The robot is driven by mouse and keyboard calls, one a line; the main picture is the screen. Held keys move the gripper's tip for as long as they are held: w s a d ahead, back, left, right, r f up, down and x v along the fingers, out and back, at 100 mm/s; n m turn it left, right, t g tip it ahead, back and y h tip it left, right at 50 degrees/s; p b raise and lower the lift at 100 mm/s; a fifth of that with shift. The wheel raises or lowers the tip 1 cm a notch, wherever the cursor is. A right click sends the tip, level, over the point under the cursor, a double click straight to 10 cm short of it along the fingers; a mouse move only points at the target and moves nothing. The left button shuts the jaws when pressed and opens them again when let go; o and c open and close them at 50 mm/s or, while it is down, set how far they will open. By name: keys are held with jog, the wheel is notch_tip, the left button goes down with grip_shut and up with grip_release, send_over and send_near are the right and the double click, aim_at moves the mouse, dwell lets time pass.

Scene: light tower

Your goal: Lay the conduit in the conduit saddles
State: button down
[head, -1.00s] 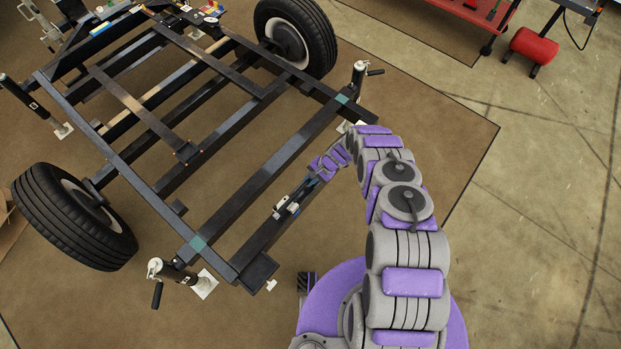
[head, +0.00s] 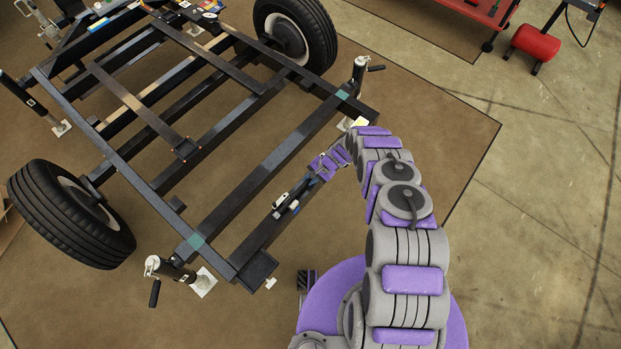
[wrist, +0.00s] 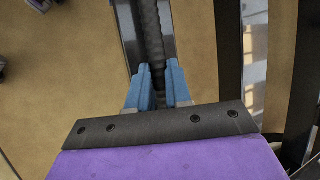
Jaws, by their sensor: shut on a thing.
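The conduit (wrist: 153,40) is a dark ribbed tube in the wrist view, running from the top edge down between the blue fingers of my gripper (wrist: 158,85). My gripper is shut on it. The dark frame rail (wrist: 128,30) lies behind and along the conduit. In the head view my gripper (head: 304,183) is low over the near rail of the trailer frame (head: 262,232). Small black and pale parts (head: 286,205) show on that rail just beyond the fingertips; I cannot tell whether they are saddles. The conduit's ends and its contact with any saddle are not clear.
The frame's two wheels (head: 75,215) (head: 295,38) and corner jacks (head: 178,275) (head: 360,75) stand around it. A red cart (head: 485,10) and a red cylinder (head: 535,43) are at the top right. The concrete floor (head: 540,170) at the right is clear.

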jog(key=c, duration=1.1)
grip_release()
jog(key=shift+f, duration=0.1)
jog(key=shift+o, duration=0.7)
jog(key=shift+s, duration=0.15)
jog(key=shift+s+d+f, duration=0.1)
jog(key=p+v, duration=0.4)
jog(key=v, duration=1.3)
jog(key=shift+w+r+p, duration=0.3)
jog(key=shift+r, duration=0.05)
